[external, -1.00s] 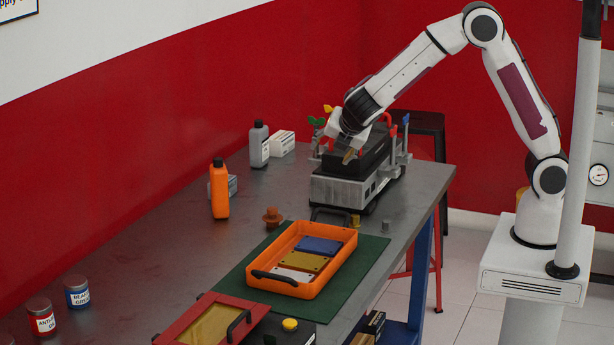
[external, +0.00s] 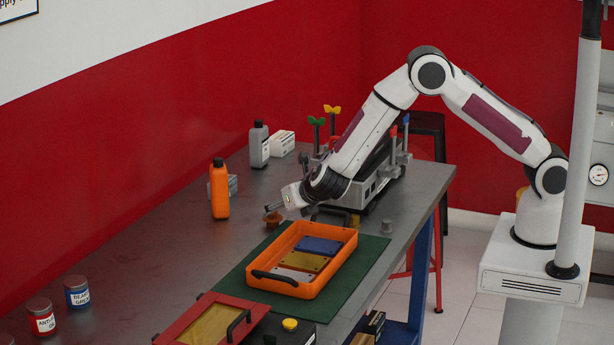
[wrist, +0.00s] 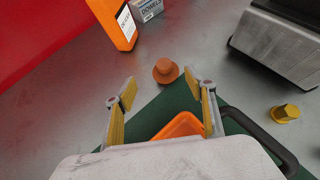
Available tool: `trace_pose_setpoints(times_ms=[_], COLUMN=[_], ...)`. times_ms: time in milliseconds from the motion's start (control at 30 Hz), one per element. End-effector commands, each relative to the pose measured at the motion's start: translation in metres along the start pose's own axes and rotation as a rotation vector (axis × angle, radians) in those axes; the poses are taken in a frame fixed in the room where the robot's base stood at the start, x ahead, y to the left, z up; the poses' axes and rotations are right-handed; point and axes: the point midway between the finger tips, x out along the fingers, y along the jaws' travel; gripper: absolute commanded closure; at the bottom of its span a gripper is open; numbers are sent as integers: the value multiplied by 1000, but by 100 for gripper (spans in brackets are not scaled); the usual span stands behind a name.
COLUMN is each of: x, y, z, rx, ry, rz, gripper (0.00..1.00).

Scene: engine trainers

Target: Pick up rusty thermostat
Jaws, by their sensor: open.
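The rusty thermostat (wrist: 166,72) is a small orange-brown, hat-shaped part with a round flange, on the grey metal table. In the wrist view it lies ahead of my gripper (wrist: 163,97), just beyond and between the two yellow-padded fingertips, not touching them. In the external view the thermostat (external: 272,219) is partly covered by my gripper (external: 282,205), which hangs above and beside it. My gripper is open and empty.
An orange tray (external: 345,250) with coloured plates sits on a green mat (external: 372,252) close by. An orange bottle (external: 219,190) and a box stand behind. The grey engine trainer (external: 385,180) stands right. A yellow part (wrist: 285,113) lies near it.

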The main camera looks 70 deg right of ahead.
Motion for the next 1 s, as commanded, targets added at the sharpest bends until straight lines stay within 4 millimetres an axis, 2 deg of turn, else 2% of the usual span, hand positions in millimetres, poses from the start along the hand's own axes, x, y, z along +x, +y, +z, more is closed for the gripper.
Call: trace_pose_setpoints(times_ms=[333, 700, 1000], x=[2, 25, 26], y=[0, -2, -1], z=[0, -1, -1], rx=[1, 1, 1], ry=[1, 2, 1], rz=[-1, -2, -1], gripper=[45, 45, 45])
